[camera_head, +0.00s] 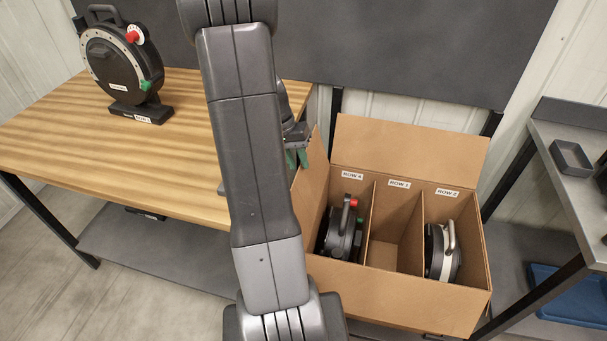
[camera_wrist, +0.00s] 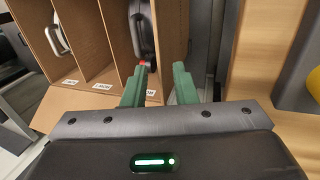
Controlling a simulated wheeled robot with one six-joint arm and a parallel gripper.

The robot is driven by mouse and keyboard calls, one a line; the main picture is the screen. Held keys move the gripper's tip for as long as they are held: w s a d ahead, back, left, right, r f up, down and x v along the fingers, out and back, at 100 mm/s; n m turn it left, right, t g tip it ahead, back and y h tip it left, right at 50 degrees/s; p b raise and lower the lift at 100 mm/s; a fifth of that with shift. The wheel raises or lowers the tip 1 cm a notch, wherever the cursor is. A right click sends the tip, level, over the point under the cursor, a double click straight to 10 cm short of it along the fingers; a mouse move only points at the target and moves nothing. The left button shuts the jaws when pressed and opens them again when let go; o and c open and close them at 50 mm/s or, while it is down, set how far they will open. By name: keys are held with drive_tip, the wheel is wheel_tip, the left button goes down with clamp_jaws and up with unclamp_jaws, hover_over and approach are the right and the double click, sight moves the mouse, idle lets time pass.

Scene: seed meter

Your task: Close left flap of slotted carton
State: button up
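The slotted carton (camera_head: 400,297) is open, with three compartments. Its left flap (camera_head: 313,183) stands up and leans outward at the left side, partly hidden behind my arm. In the wrist view the left flap (camera_wrist: 172,45) shows as a brown panel. My gripper (camera_head: 297,158) is beside the flap's upper part, its green fingers pointing down. In the wrist view my gripper (camera_wrist: 158,85) has its fingers apart, with the flap's edge appearing between them; contact cannot be told. The back flap (camera_head: 410,145) stands upright.
A black meter with a red knob (camera_head: 342,230) sits in the left compartment and another meter (camera_head: 441,250) in the right; the middle is empty. A wooden table (camera_head: 60,135) with a large seed meter (camera_head: 122,65) is left. A grey bench (camera_head: 570,190) is right.

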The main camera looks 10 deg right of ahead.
sight(303, 174)
drive_tip(key=x, duration=0.5)
drive_tip(key=shift+d+f, duration=0.1)
drive_tip(key=shift+f, duration=0.25)
clamp_jaws()
idle(1.1)
